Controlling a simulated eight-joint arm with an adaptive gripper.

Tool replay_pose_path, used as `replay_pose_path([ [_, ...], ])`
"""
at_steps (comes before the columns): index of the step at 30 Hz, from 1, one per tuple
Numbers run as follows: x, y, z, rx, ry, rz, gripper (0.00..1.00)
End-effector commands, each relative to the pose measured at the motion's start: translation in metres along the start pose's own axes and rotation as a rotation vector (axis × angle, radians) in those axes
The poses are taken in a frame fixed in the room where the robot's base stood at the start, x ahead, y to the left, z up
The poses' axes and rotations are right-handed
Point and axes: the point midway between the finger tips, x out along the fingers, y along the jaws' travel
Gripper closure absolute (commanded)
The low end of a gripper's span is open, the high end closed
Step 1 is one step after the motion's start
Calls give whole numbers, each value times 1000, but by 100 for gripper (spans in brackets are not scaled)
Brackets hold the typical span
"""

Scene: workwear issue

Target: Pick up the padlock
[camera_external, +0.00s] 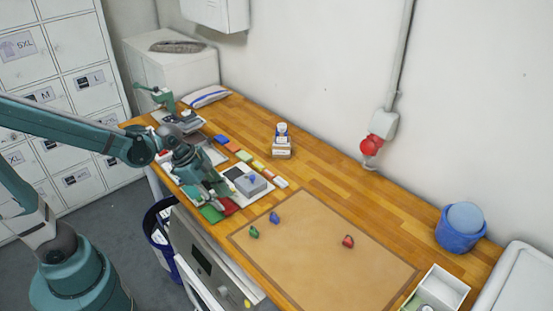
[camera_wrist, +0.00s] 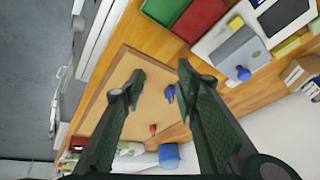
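Three small coloured pieces, which look like padlocks but are too small to be sure of, lie apart on the tan mat (camera_external: 318,262). They are a green piece (camera_external: 254,232), a blue piece (camera_external: 274,217) and a red piece (camera_external: 348,241). The wrist view shows the blue piece (camera_wrist: 170,93) between my fingers in the picture and the red piece (camera_wrist: 153,129) farther off; I cannot make out the green one there. My gripper (camera_external: 220,194) is open and empty (camera_wrist: 160,78), above the left part of the bench, short of the mat.
A grey box (camera_external: 251,184) on a white device stands beside my gripper, with green and red cards (camera_external: 211,213) near the bench edge. Small boxes (camera_external: 282,143) stand behind. A blue bucket (camera_external: 459,232) and a white tray (camera_external: 440,290) are at right. The mat is mostly clear.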

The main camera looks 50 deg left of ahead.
Motion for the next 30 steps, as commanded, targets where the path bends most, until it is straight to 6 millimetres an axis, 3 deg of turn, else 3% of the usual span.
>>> replay_pose_path([
  [6,12,6,-30,141,5,59,70],
  [18,42,26,-73,395,29,162,70],
  [30,56,36,-85,490,43,200,70],
])
